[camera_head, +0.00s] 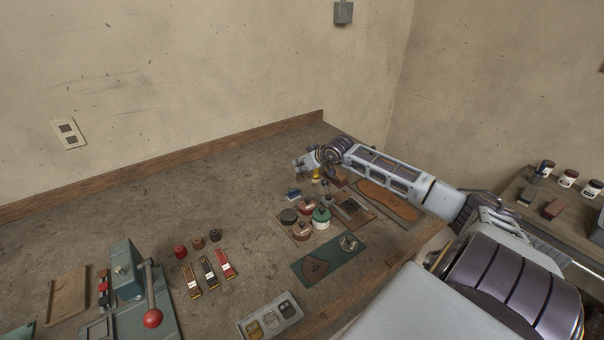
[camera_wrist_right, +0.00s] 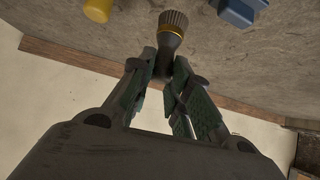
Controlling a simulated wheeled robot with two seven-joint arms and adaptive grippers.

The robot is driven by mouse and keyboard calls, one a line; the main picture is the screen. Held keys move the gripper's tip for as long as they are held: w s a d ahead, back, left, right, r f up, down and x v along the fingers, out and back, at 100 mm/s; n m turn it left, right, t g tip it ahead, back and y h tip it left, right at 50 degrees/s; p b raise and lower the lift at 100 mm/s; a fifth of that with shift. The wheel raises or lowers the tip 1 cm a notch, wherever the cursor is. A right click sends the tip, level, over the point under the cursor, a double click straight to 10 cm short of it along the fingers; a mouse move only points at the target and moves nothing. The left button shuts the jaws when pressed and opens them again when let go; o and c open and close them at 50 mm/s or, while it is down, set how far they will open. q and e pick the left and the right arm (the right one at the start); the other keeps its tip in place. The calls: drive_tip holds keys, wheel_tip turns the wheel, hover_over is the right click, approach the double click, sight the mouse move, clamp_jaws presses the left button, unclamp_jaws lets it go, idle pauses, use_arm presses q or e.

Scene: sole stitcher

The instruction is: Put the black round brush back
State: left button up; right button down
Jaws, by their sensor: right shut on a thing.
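My right gripper (camera_head: 303,165) is over the back right of the bench in the head view. In the right wrist view (camera_wrist_right: 164,68) its fingers are closed around the dark handle of the black round brush (camera_wrist_right: 172,30). The brush has a gold ring and a round brown bristle head that points away from the palm. In the head view I cannot clearly make out the brush at the gripper. My left gripper does not show.
A yellow object (camera_wrist_right: 98,9) and a blue block (camera_wrist_right: 237,11) are close to the brush. Round tins, including a green one (camera_head: 321,218), stand in front of the arm. A green press (camera_head: 125,270) stands at left. The bench's back left is clear.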

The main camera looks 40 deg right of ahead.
sight(302, 174)
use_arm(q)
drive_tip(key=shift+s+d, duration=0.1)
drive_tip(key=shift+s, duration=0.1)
use_arm(e)
drive_tip(key=shift+f, duration=0.15)
drive_tip(key=shift+f, duration=0.95)
drive_tip(key=shift+f+p, duration=0.3)
drive_tip(key=shift+f, duration=0.65)
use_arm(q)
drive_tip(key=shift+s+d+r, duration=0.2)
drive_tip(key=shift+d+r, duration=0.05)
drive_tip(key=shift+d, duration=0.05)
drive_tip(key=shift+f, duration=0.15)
use_arm(e)
drive_tip(key=shift+f, duration=0.15)
drive_tip(key=c, duration=1.3)
unclamp_jaws()
drive_tip(key=shift+c, duration=0.2)
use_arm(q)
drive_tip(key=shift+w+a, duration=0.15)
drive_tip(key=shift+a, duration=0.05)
